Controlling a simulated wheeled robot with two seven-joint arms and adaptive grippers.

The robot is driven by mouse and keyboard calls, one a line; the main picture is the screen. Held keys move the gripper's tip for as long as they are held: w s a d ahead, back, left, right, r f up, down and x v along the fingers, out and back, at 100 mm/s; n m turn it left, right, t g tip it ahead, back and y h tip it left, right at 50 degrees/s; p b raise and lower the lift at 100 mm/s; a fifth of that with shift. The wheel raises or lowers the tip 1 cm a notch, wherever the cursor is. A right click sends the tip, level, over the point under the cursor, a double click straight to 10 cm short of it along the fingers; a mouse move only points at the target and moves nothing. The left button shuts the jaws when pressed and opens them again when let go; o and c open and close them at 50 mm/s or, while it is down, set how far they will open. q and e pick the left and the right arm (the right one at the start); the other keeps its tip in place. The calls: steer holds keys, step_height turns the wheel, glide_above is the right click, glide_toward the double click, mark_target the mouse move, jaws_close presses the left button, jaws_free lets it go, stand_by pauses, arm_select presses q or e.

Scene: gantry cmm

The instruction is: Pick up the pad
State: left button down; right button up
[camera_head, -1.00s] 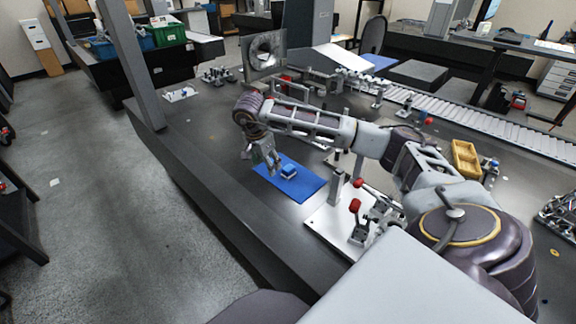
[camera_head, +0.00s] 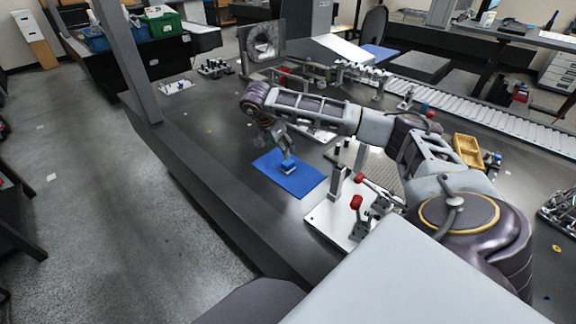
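A small blue block with a paler top, which looks like the pad (camera_head: 288,168), sits on a flat blue mat (camera_head: 303,183) on the dark table. The mat could also be meant by the name. My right gripper (camera_head: 287,157) points down directly over the small block, with its fingertips at or just above the block's top. The fingers are small and partly overlap, so I cannot tell whether they are open, or whether they touch the block. My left gripper is not in view.
A pale fixture plate with red-handled clamps (camera_head: 355,203) stands right of the mat, under my arm. A yellow tray (camera_head: 468,151) lies farther right, near a roller conveyor (camera_head: 500,122). The table left of the mat is clear up to its edge.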

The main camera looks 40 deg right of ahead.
glide_above(288, 162)
steer(key=a, duration=0.2)
step_height(288, 162, down, 4)
steer(key=shift+s+a+f, duration=0.15)
steer(key=shift+d+f+b, duration=0.25)
steer(key=shift+f+b, duration=0.05)
steer(key=shift+f, duration=0.25)
steer(key=shift+d+f, duration=0.15)
steer(key=shift+f, duration=0.4)
steer(key=shift+b+x, duration=0.5)
steer(key=shift+x, duration=1.5)
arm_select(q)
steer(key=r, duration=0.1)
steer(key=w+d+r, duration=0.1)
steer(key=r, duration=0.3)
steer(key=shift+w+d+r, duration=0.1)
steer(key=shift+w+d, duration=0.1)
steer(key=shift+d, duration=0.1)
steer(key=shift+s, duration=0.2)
